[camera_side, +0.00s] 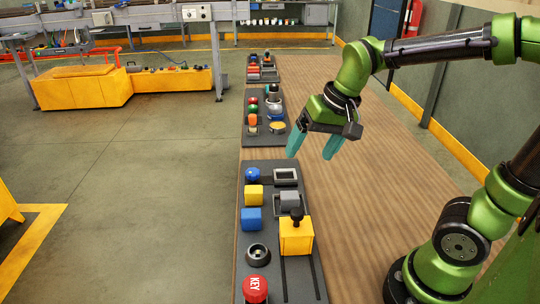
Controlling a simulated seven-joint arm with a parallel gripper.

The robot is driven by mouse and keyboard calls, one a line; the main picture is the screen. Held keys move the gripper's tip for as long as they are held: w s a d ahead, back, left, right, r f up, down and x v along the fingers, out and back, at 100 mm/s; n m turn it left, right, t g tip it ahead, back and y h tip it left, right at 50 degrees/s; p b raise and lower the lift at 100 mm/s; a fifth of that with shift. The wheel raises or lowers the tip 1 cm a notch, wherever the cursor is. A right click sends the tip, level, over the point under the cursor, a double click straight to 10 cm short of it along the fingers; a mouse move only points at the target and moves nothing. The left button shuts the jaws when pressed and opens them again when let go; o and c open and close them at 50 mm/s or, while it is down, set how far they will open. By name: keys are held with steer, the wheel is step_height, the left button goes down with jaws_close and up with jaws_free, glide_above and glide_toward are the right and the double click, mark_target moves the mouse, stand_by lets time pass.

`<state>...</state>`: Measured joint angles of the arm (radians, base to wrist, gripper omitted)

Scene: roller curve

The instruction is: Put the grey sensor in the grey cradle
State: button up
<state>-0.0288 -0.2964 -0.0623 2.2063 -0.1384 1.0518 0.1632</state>
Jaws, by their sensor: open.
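A grey block (290,198), likely the grey sensor, sits on the near dark board. It is on or in a grey frame whose left edge (276,206) shows; I cannot tell how it is seated. Another grey rectangular frame (286,170) lies just behind it, with an empty-looking opening. I cannot tell for sure which frame is the grey cradle. My gripper (314,150) has teal fingers spread apart with nothing between them. It hangs above the table, behind the block and frames in depth and slightly to their right.
More boards lie behind. The wooden table (370,200) is clear at right.

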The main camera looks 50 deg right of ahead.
steer(key=s+a+r+n+t, duration=0.1)
steer(key=s+a+n+t, duration=0.1)
steer(key=s, duration=0.5)
steer(key=shift+r+t+y, duration=0.3)
steer(key=shift+r+t, duration=0.1)
steer(key=shift+t, duration=0.2)
